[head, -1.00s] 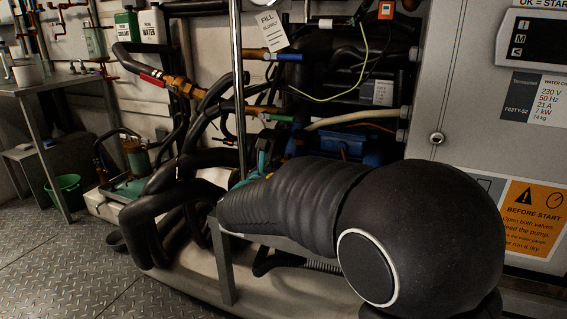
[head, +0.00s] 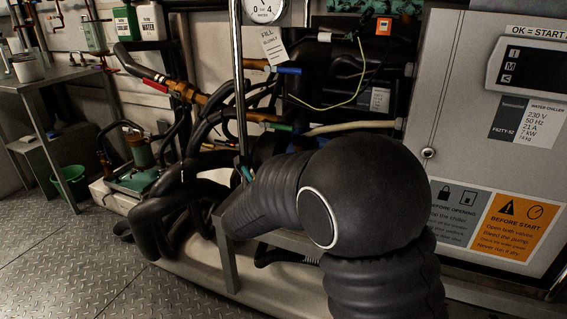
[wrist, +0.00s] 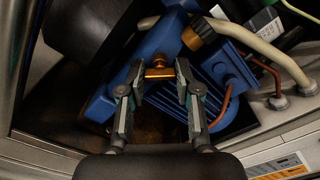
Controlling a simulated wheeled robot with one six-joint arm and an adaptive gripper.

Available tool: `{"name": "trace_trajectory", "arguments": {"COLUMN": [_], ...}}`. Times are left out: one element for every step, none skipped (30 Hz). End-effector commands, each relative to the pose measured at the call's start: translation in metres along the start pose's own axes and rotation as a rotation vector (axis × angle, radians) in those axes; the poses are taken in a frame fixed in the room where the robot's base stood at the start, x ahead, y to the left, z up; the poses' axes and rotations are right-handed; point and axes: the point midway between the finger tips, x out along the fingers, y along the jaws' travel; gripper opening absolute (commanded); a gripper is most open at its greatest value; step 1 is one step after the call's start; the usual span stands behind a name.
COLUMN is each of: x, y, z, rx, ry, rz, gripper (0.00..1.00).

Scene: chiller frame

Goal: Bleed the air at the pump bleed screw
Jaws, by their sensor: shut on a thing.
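The pump (wrist: 205,75) is a blue finned body in the wrist view. The brass bleed screw (wrist: 158,69), with a small crossbar, sits at the pump's upper left part. My gripper (wrist: 158,66) has its two grey fingers on either side of the screw's crossbar, shut on it at the fingertips. In the head view my dark arm covers the pump and nearly all of my gripper, so the grip shows only in the wrist view.
A pale hose (wrist: 262,48) and a copper-coloured tube run right of the pump. Black insulated pipes (head: 165,215) crowd the left of the frame. The grey chiller cabinet (head: 455,110) stands at right. A green bucket (head: 70,181) is on the floor at far left.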

Motion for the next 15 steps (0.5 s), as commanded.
{"name": "trace_trajectory", "arguments": {"x": [-0.0003,-0.0003,-0.0003,-0.0003,-0.0003,-0.0003,-0.0003,-0.0003,-0.0003,-0.0003,-0.0003,-0.0003,-0.0003,-0.0003,-0.0003], "y": [-0.0002,-0.0001,0.0,0.0001,0.0002,0.0002,0.0003,0.0003,0.0003,0.0004,0.0004,0.0004,0.0004,0.0005,0.0005], "z": [0.001,0.0009,0.0007,0.0006,0.0006,0.0005,0.0004,0.0004,0.0004,0.0003,0.0003,0.0003,0.0003,0.0002,0.0002], "rx": [-0.026,-0.041,-0.061,-0.073,-0.085,-0.099,-0.108,-0.117,-0.126,-0.132,-0.137,-0.143,-0.147,-0.15,-0.152], "ry": [-0.001,-0.001,-0.001,-0.001,-0.001,-0.001,-0.001,-0.001,-0.001,-0.001,-0.001,-0.001,-0.002,-0.002,-0.002], "rz": [0.001,0.001,0.0,0.0,0.0,0.0,0.0,0.0,0.0,0.0,0.0,0.0,0.0,0.0,0.0], "gripper": [0.0,0.0,0.0,0.0,0.0,0.0,0.0,0.0,0.0,0.0,0.0,0.0,0.0,0.0,0.0]}}
